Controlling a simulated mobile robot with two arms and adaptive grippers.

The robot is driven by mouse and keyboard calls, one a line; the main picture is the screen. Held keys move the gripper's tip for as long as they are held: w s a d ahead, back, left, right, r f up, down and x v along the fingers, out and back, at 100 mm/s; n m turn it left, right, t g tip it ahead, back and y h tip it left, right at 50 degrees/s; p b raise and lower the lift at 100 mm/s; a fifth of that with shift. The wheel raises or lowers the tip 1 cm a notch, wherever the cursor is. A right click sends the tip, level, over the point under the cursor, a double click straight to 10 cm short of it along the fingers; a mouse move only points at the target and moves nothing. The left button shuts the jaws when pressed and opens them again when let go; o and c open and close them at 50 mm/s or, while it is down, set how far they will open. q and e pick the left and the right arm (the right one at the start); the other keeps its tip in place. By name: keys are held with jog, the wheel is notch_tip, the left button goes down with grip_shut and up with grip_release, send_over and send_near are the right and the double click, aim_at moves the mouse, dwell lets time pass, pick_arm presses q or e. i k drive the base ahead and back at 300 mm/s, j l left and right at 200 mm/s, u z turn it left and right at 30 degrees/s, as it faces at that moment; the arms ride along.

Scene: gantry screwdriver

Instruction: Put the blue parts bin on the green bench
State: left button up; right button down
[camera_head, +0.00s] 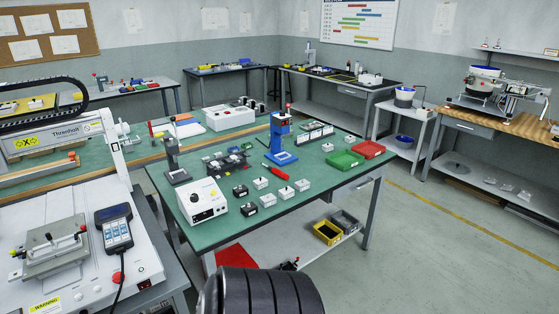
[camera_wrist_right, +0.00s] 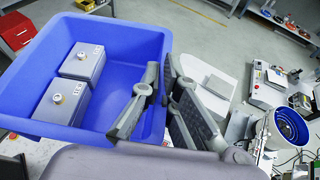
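The blue parts bin (camera_wrist_right: 125,71) fills the left half of the right wrist view, open side up, with two grey boxes (camera_wrist_right: 83,62) inside. My right gripper (camera_wrist_right: 163,80) is at the bin's right wall, one finger inside and one outside, and looks shut on it. The wall between the fingers is partly hidden. What lies under the bin cannot be seen. The green bench (camera_head: 228,228) stands in the middle of the head view. The held bin and my right gripper do not show there. My left gripper is in neither view.
On the bench stand a white control box (camera_head: 203,204), a blue press (camera_head: 283,140), several small blocks, a green tray (camera_head: 343,159) and a red tray (camera_head: 369,149). Its front left top is bare. A yellow bin (camera_head: 327,232) is on the lower shelf. Floor at right is clear.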

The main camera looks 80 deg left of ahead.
aim_at(320, 174)
jog(key=j+u, duration=0.1)
jog(key=u, duration=0.85)
jog(key=i+j+u, duration=0.1)
jog(key=u, duration=0.35)
jog(key=i+j+u, duration=0.5)
jog(key=i+u, duration=0.3)
jog(key=i, duration=0.15)
jog(key=i+u, duration=0.45)
jog(key=i, duration=0.05)
